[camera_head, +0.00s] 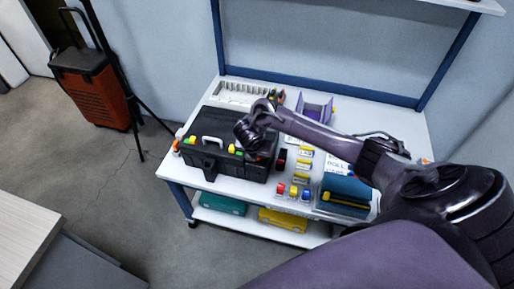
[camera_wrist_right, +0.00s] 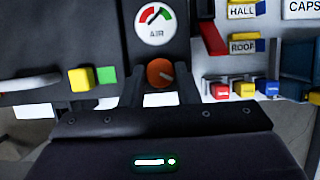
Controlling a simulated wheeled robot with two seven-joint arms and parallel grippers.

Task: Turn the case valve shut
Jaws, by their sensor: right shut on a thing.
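The black case (camera_head: 205,163) stands on the white workbench, with a pale handle on top. Its round orange valve knob (camera_wrist_right: 160,72) sits below a dial marked AIR (camera_wrist_right: 156,25). A pale line on the knob slants down to the right. My right gripper (camera_wrist_right: 159,83) is shut on the knob, one dark finger on each side. In the head view my right gripper (camera_head: 255,150) is over the right part of the case and hides the knob. My left gripper is not in view.
Yellow and green blocks (camera_wrist_right: 82,79) sit on the case left of the knob. To the right are label plates (camera_wrist_right: 242,47) and red, yellow and blue blocks (camera_wrist_right: 245,90). A teal box (camera_head: 345,190) and a purple holder (camera_head: 316,108) are also on the workbench (camera_head: 390,112).

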